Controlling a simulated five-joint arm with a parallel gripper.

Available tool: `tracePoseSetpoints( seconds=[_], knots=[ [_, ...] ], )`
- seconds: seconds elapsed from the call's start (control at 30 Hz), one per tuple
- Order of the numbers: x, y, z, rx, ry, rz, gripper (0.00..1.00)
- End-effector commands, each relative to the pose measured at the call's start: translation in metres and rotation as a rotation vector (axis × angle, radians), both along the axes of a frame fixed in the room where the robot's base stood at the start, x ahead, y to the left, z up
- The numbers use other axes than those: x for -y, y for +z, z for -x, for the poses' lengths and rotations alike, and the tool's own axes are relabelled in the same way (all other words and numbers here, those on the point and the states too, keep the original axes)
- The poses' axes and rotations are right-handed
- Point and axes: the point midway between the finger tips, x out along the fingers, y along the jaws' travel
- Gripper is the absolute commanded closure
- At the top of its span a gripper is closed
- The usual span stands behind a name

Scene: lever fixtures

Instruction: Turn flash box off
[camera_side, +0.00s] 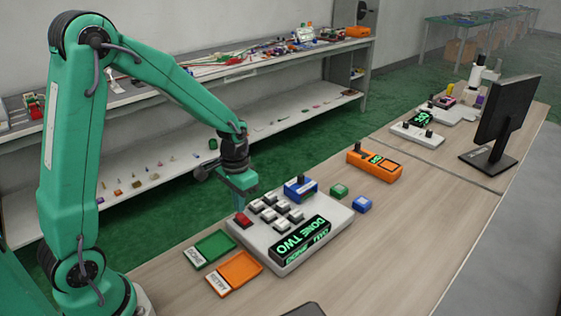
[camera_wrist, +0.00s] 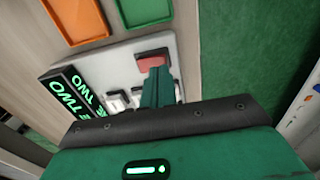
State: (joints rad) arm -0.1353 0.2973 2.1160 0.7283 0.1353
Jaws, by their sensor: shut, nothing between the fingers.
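I cannot read the name "flash box" on anything. An orange box (camera_side: 376,163) with a dark lever and a small lit green display stands on the table; the display is too small to read surely. A blue box (camera_side: 300,188) with a dark lever stands at the back of a pale grey console. That console (camera_side: 255,240) has a red key (camera_side: 243,220), several white keys and a display reading "DONE TWO" (camera_side: 300,240). My gripper (camera_side: 240,207) is shut and empty, pointing down at the red key, which also shows in the wrist view (camera_wrist: 152,60). I cannot tell whether they touch.
A green tray (camera_side: 214,246) and an orange tray (camera_side: 236,270) lie left of the console. A green block (camera_side: 339,191) and a blue block (camera_side: 362,204) sit right of it. A monitor (camera_side: 505,115) and a white lever box (camera_side: 418,134) stand farther back.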

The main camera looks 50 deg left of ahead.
Motion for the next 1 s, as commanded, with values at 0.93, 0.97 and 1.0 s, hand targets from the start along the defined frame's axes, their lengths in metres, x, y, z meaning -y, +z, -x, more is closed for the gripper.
tracePoseSetpoints(
  seconds=[0.93, 0.97, 1.0],
  knots=[
    [0.0, -0.0063, 0.0001, -0.001, 0.0, 0.0, 1.0],
    [0.0, -0.0066, 0.0001, -0.001, 0.0, 0.0, 1.0],
    [0.0, -0.007, 0.0001, -0.001, 0.0, 0.0, 1.0]
  ],
)
